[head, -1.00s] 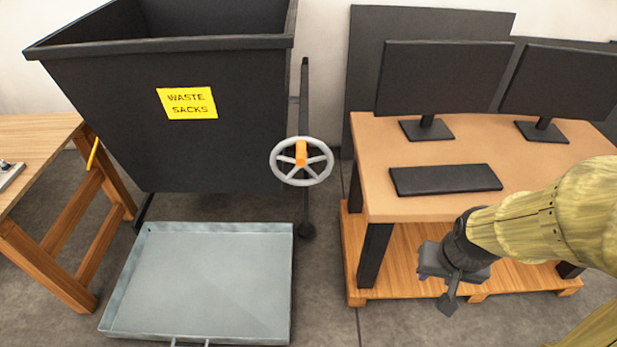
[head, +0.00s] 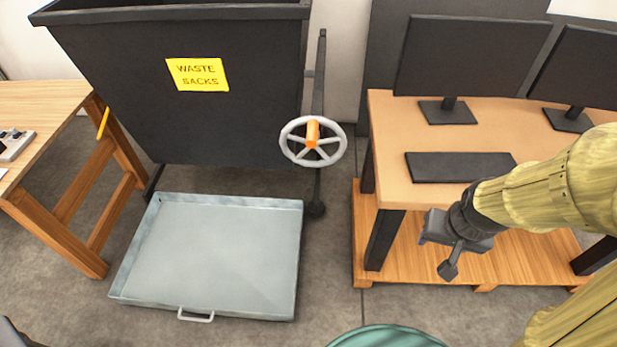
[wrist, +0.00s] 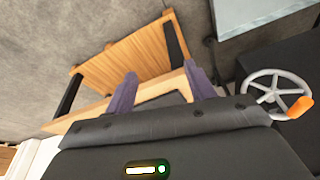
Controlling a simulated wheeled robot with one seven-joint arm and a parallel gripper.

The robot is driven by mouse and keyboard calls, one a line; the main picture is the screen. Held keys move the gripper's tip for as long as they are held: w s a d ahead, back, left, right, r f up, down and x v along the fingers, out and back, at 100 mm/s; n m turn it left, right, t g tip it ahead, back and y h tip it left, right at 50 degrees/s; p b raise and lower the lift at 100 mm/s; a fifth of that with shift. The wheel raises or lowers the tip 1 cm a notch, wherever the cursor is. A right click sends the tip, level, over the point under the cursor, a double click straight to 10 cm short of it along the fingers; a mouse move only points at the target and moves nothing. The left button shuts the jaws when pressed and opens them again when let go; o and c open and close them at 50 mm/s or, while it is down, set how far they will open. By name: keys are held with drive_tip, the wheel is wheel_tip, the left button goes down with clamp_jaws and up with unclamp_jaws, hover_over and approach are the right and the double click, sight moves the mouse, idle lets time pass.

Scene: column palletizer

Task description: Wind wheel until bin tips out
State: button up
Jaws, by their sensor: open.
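The wheel (head: 297,154) is a light grey spoked handwheel with an orange handle (head: 313,132), on a dark post right of the bin. The dark bin (head: 120,105) carries a yellow "WASTE SACKS" sign and stands upright above a grey metal tray (head: 215,255). My gripper (head: 447,268) is in front of the desk, right of and below the wheel, apart from it. In the wrist view the two purple fingers (wrist: 160,90) are spread and empty. The wheel also shows there at the right (wrist: 262,77).
A desk (head: 390,184) with two monitors and a keyboard (head: 460,167) stands at the right, on a wooden pallet (head: 400,262). A wooden bench (head: 65,92) is at the left. A green round thing (head: 385,337) shows at the bottom edge. Floor between tray and pallet is clear.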

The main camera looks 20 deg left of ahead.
drive_tip(key=w+a+f+t+b, duration=0.1)
drive_tip(key=w+a+f+t, duration=0.2)
drive_tip(key=w+a+f, duration=0.45)
drive_tip(key=n+t+y+b, duration=0.3)
drive_tip(key=t+y, duration=0.1)
drive_tip(key=t, duration=0.8)
approach(312, 136)
drive_tip(key=s+d+f, duration=0.1)
drive_tip(key=s, duration=0.2)
drive_tip(key=shift+a, duration=0.1)
drive_tip(key=shift+a+g, duration=0.1)
drive_tip(key=shift+g, duration=0.2)
drive_tip(key=shift+p+x, duration=0.4)
drive_tip(key=shift+x, duration=4.05)
drive_tip(key=shift+b+x, duration=0.55)
drive_tip(key=shift+x, duration=2.3)
